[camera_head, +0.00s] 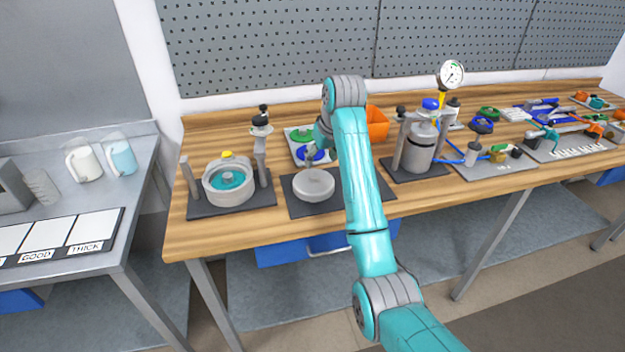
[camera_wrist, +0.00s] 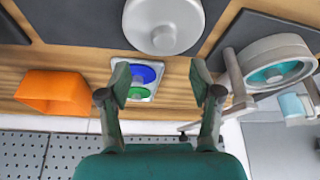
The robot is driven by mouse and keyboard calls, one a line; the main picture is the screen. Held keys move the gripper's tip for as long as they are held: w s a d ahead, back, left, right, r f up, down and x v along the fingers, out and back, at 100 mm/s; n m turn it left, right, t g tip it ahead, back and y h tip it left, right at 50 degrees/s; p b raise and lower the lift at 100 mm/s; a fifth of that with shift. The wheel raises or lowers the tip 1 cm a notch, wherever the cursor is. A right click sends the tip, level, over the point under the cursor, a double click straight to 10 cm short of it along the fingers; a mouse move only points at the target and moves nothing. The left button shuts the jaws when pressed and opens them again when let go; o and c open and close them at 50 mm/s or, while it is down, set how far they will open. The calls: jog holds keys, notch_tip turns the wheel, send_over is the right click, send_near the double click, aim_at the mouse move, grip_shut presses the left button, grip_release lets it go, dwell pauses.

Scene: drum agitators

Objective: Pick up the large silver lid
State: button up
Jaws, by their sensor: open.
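The large silver lid (camera_head: 313,185) lies flat on a dark mat on the wooden table, in the middle of the head view. In the wrist view the round lid (camera_wrist: 163,28) with its small central knob shows at the top centre, beyond my fingertips. My gripper (camera_wrist: 161,84) is open and empty, its two fingers wide apart. In the head view my gripper (camera_head: 318,150) is just behind the lid, partly hidden by my arm. I see no contact between fingers and lid.
An open drum (camera_head: 228,182) with posts stands left of the lid. A closed drum (camera_head: 419,150) stands to the right. Behind are a tray with a blue lid (camera_wrist: 146,72) and a green lid (camera_wrist: 128,93), and an orange bin (camera_wrist: 55,92). A pegboard (camera_head: 280,45) rises at the back.

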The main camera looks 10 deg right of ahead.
aim_at(314, 175)
jog(key=x, duration=0.2)
jog(key=shift+w+f, duration=0.2)
jog(key=shift+f, duration=0.2)
jog(key=shift+s+a+x, duration=0.1)
jog(key=shift+a+x, duration=0.05)
jog(key=shift+x, duration=1.15)
jog(key=shift+s+a+x, duration=0.1)
jog(key=shift+a+x, duration=0.05)
jog(key=shift+x, duration=1.15)
jog(key=shift+f, duration=0.1)
grip_shut()
